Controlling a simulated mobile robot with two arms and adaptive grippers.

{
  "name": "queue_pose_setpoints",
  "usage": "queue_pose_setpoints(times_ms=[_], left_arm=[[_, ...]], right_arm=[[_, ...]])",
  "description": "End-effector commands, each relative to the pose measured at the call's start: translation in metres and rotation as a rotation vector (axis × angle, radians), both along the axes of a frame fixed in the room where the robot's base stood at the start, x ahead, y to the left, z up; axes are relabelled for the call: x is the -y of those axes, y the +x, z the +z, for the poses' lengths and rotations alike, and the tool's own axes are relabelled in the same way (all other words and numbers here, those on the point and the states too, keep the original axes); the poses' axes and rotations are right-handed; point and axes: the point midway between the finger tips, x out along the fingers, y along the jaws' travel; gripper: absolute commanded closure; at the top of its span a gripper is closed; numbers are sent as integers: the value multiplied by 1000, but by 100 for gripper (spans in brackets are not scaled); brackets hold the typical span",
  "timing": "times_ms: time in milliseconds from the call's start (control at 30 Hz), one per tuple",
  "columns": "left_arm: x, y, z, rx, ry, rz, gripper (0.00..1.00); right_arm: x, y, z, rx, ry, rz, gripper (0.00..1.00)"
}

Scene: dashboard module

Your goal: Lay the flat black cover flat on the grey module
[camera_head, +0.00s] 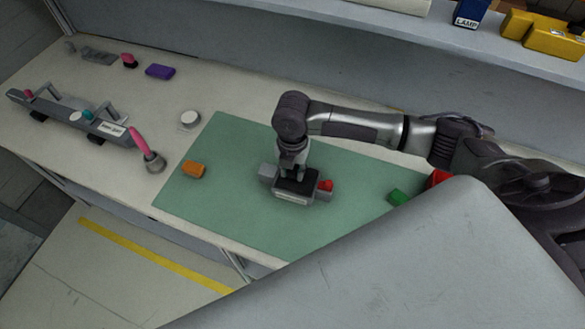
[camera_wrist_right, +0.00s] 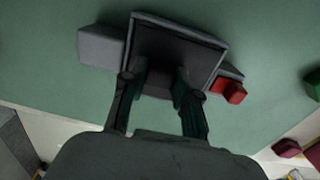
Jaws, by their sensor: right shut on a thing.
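The grey module (camera_head: 295,199) sits on the green mat, with a grey block at its left end and a red piece at its right. The flat black cover (camera_head: 287,183) is at the module's top, under my right gripper (camera_head: 292,175). In the right wrist view the dark cover (camera_wrist_right: 172,48) appears within the module's grey rim (camera_wrist_right: 185,24). My right gripper (camera_wrist_right: 158,82) is shut on the cover near its closer edge. I cannot tell whether the cover touches the module all round. My left gripper is not in view.
The green mat (camera_head: 225,150) holds an orange block (camera_head: 193,170) at left and a green block (camera_head: 398,197) at right. A round white piece (camera_head: 189,119), a pink-handled tool (camera_head: 146,150) and a grey rack (camera_head: 70,117) stand on the left of the bench.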

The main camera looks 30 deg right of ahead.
Motion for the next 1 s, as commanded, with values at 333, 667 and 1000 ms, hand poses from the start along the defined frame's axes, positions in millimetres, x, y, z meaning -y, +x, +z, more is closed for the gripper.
queue_pose_setpoints(times_ms=[333, 667, 1000], left_arm=[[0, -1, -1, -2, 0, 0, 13], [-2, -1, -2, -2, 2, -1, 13], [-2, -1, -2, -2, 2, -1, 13]], right_arm=[[0, 0, -6, -1, -1, 1, 99], [0, 0, -9, -1, -1, 0, 58], [0, 0, -9, -1, -1, 0, 41]])
